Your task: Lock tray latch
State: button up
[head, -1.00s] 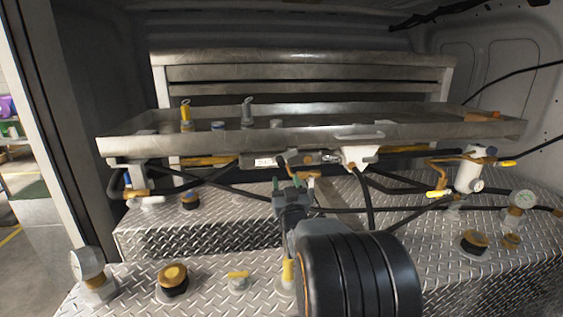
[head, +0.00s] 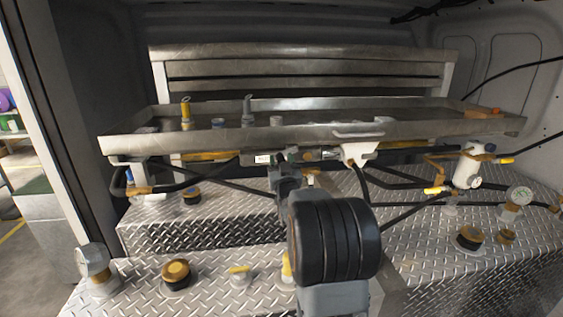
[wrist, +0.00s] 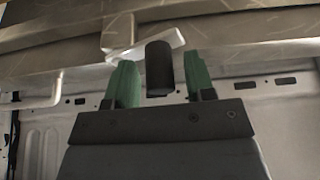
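The metal tray (head: 230,143) spans the middle of the head view, its front wall facing me. In the wrist view, a short black cylindrical grip (wrist: 160,72), apparently the latch handle, hangs below a pale bracket (wrist: 118,35) at the tray's underside. My gripper (wrist: 160,62) has green fingertips on either side of this grip, with a small gap showing at each side. The gripper is open around it, not closed on it. In the head view my gripper (head: 291,156) is just under the tray's front edge and hides the handle.
A white fitting (head: 355,152) sits right of my gripper under the tray. Black hoses (head: 402,182) and a white cylinder (head: 467,170) lie further right. Nozzles (head: 248,112) stand on the tray. Capped fittings (head: 175,273) rise from the diamond-plate deck (head: 130,300).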

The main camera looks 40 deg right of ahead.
grip_shut()
